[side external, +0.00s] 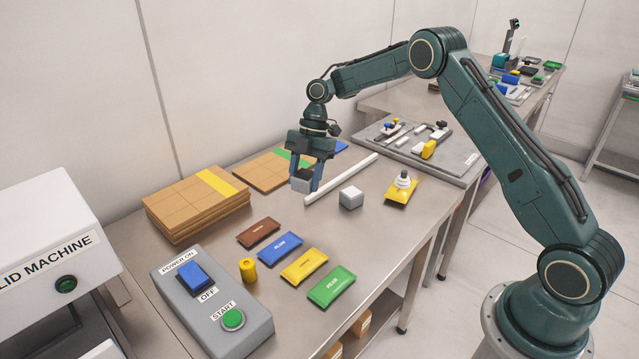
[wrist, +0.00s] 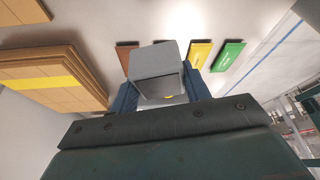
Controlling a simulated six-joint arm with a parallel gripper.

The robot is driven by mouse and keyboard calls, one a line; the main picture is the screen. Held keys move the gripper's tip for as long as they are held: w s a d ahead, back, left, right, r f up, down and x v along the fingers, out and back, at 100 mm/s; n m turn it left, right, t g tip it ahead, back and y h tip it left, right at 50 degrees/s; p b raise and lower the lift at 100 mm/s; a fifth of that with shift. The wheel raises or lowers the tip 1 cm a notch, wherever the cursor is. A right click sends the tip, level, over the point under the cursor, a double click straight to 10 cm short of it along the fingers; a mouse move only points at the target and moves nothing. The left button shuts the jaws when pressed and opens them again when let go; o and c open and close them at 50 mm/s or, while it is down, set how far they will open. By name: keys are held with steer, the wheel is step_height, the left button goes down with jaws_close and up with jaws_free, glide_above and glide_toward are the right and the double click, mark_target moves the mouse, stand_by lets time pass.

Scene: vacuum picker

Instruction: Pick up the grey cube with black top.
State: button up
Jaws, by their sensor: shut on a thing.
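The grey cube with black top (side external: 301,181) is between the blue fingers of my gripper (side external: 306,184) in the side view. Its upper part looks dark and its front face grey.
Flat cartons (side external: 196,205) are stacked to the left. Brown (side external: 258,234), blue (side external: 281,246), yellow (side external: 304,264) and green (side external: 331,286) packets lie in front. A yellow packet (side external: 400,194) carries a white suction cup.

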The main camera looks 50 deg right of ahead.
mark_target(305, 174)
step_height(305, 174, up, 7)
steer(key=shift+d+f, duration=0.1)
steer(key=shift+f, duration=0.1)
steer(key=shift+r, duration=1.25)
steer(key=shift+s, duration=0.1)
